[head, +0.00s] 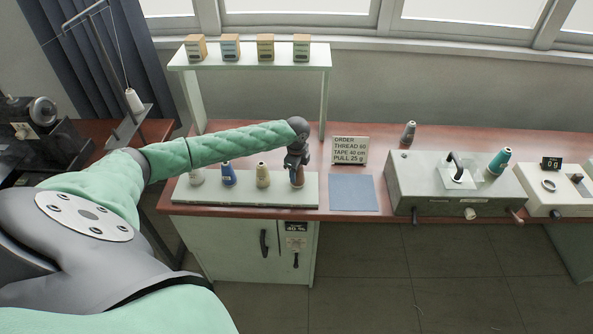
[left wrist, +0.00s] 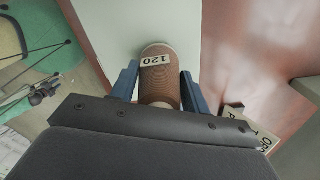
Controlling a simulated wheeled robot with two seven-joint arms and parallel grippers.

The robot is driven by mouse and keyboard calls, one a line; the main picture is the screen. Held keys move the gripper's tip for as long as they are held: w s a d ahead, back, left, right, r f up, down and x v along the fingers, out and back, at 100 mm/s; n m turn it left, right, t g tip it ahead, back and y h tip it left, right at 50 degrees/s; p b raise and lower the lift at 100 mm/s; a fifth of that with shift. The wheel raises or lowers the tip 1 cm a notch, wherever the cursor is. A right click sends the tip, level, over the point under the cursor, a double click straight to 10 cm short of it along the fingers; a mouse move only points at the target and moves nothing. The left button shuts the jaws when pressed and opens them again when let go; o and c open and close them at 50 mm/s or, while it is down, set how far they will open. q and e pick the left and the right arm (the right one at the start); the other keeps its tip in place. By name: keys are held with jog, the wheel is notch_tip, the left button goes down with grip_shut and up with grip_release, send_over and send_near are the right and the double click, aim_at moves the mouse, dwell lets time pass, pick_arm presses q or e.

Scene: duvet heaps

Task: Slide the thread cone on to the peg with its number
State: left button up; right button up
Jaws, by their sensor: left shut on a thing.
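My left gripper (head: 297,164) is shut on a brown thread cone (head: 297,182) at the right end of a pale board (head: 240,199). In the left wrist view the cone (left wrist: 159,85) sits between the blue fingers, and its white label reads 120. I cannot tell whether the cone rests on the board, and no peg shows under it. A whitish cone (head: 196,175), a blue cone (head: 228,174) and a yellow cone (head: 263,175) stand upright in a row on the board. My right gripper is not in view.
A sign (head: 350,151) reads order, thread 60, tape 40 cm, pull 25 g. A blue-grey mat (head: 353,193) lies right of the board. A grey machine (head: 420,185) has a teal cone (head: 499,160) on it. A shelf (head: 250,60) with several small boxes stands behind.

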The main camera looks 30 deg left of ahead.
pick_arm(q)
jog(key=shift+f, duration=0.4)
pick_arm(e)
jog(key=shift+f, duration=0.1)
pick_arm(q)
jog(key=o, duration=1.1)
jog(key=shift+o, duration=0.2)
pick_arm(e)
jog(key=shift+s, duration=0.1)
pick_arm(q)
jog(key=shift+r+b, duration=0.2)
jog(key=shift+b, duration=0.1)
jog(key=shift+r, duration=0.35)
notch_tip(320, 180, up, 6)
jog(key=b, duration=0.3)
jog(key=shift+f, duration=0.15)
jog(key=shift+r, duration=0.5)
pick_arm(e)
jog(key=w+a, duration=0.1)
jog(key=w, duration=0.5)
